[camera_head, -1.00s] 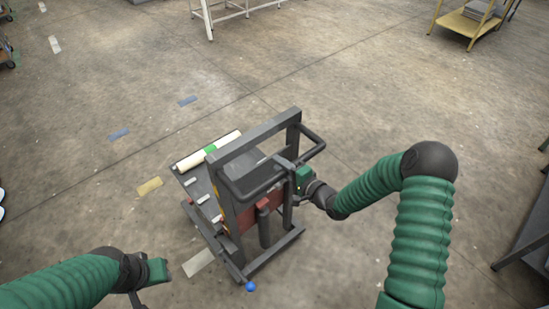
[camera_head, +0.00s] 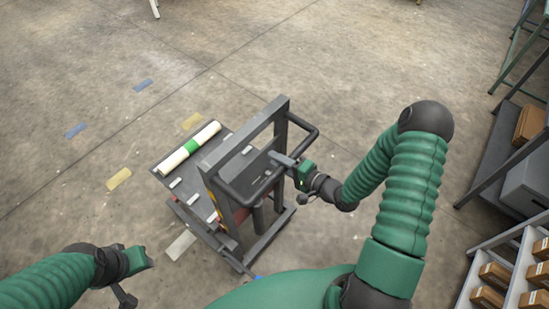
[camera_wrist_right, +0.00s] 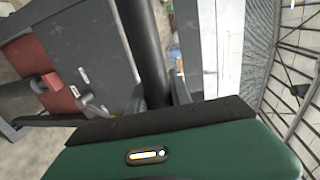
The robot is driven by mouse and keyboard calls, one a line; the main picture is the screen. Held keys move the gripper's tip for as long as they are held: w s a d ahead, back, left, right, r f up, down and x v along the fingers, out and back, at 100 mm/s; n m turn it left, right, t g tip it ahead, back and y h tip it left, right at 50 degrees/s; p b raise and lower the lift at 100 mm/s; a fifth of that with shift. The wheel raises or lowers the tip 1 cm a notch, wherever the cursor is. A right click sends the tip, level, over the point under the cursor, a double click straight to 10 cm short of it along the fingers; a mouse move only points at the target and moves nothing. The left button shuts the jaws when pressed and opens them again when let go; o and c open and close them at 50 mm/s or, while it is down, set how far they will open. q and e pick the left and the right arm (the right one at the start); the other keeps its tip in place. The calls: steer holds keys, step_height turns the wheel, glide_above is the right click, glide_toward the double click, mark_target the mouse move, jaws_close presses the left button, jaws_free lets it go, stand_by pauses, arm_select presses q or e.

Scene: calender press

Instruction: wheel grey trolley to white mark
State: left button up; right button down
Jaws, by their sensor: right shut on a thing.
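The grey trolley (camera_head: 282,130) stands upright in the middle of the head view, with an upright frame and a looped push handle. Its flat deck (camera_head: 165,157) carries a white roll (camera_head: 205,136) with a green band and several small pale pieces. My right gripper (camera_head: 285,163) is shut on the handle; in the wrist view the dark handle bar (camera_wrist_right: 143,50) runs between the fingers. My left gripper (camera_head: 135,280) is apart from the trolley at lower left; its jaw opening is unclear. A whitish floor mark (camera_head: 180,244) lies close left of the trolley's base.
A yellow mark (camera_head: 118,179) and two blue marks (camera_head: 142,85) (camera_head: 75,130) lie on the floor to the left. Shelving (camera_head: 490,150) and a rack with brown boxes (camera_head: 495,273) stand at the right. The floor beyond the trolley is clear.

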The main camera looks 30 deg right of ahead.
steer(key=shift+s+f, duration=0.25)
steer(key=shift+f, duration=0.1)
steer(key=c, duration=1.5)
jaws_free()
steer(key=shift+o, duration=1.3)
steer(key=shift+r, duration=0.1)
steer(key=shift+o, duration=0.4)
steer(key=shift+d+r, duration=0.1)
steer(key=shift+d, duration=0.15)
steer(key=b+v, duration=0.1)
steer(key=v, duration=1.6)
steer(key=shift+b, duration=0.4)
